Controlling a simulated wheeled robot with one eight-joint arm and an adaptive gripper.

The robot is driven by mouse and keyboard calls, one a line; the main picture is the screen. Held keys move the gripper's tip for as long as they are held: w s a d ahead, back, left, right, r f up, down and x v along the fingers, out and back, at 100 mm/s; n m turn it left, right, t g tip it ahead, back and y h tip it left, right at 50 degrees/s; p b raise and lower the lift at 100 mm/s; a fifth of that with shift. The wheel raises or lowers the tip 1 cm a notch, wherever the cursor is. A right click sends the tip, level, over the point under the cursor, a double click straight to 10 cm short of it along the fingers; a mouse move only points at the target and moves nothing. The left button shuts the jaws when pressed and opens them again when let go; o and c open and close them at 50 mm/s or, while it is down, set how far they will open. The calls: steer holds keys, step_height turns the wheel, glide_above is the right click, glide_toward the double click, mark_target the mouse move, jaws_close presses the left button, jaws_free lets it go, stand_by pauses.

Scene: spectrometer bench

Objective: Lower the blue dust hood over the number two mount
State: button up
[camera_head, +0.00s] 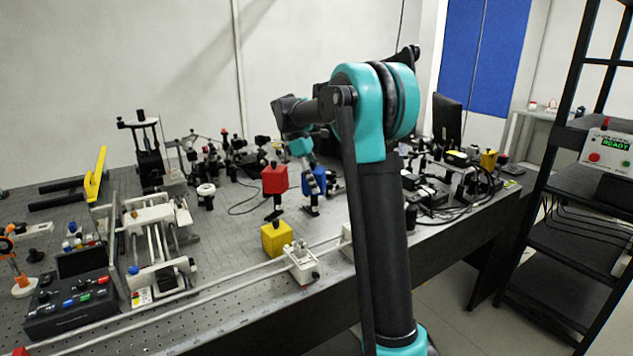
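The blue dust hood (336,184) shows in the head view as a small blue block, partly hidden behind my gripper and my arm. My gripper (315,182) points down at the hood's near left side. Its fingers are small and dark, and I cannot tell whether they are closed on the hood. A dark post mount (311,209) stands on the bench just below the hood and gripper. Whether the hood rests on a mount or hangs above it is hidden. No mount number is readable.
A red block (274,179) sits on a black post close left of my gripper. A yellow block (276,238) stands in front of it. A white carriage (301,262) sits on the long front rail. Optics crowd the bench behind and to the right.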

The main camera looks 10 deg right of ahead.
steer(key=o, duration=0.3)
steer(key=shift+o, duration=0.2)
steer(key=v, duration=1.2)
